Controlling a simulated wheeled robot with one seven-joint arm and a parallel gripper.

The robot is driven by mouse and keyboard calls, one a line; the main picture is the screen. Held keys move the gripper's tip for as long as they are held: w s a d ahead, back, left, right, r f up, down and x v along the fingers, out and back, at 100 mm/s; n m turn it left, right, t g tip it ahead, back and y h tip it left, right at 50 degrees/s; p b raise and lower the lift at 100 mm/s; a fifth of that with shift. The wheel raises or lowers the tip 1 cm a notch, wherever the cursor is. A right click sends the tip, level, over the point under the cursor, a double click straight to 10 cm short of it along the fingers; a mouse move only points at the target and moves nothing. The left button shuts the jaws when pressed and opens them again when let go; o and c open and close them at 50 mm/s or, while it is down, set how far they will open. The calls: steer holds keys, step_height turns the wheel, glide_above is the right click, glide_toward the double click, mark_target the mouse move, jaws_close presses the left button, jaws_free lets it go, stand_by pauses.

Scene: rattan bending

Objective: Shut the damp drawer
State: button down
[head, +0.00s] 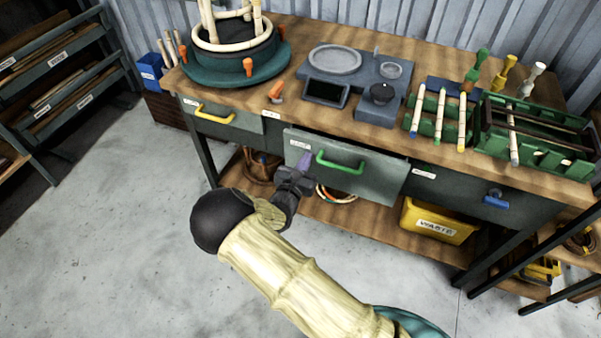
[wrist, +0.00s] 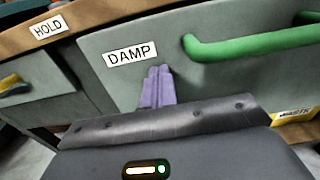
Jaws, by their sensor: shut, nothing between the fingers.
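The damp drawer (head: 370,178) is in the middle of the workbench front, with a grey face and a green bar handle (head: 339,163). Its face stands out from the bench front, so it is partly open. The wrist view shows its DAMP label (wrist: 130,53) and the green handle (wrist: 250,42) at upper right. My gripper (head: 304,160) has purple fingers, shut and empty, in front of the drawer's left part, left of the handle. In the wrist view the fingertips (wrist: 158,72) are just below the label. I cannot tell whether they touch the face.
A drawer with a yellow handle (head: 215,113) is to the left and one with a blue handle (head: 496,199) to the right. A yellow waste bin (head: 438,220) sits on the lower shelf (head: 375,222). A scale (head: 354,80) and green rack (head: 540,135) stand on top. Floor is clear at left.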

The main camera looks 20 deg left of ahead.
steer(key=w, duration=0.4)
steer(key=shift+w, duration=0.4)
steer(key=shift+w+r, duration=0.15)
steer(key=shift+r, duration=0.1)
steer(key=shift+w+r, duration=0.1)
steer(key=shift+r, duration=0.05)
steer(key=shift+s+p, duration=0.4)
steer(key=p, duration=0.2)
glide_toward(312, 149)
steer(key=shift+s+a+f, duration=0.2)
steer(key=shift+s+f, duration=0.4)
steer(key=shift+s+a+f, duration=0.15)
steer(key=shift+s+f, duration=0.4)
steer(key=shift+s, duration=0.05)
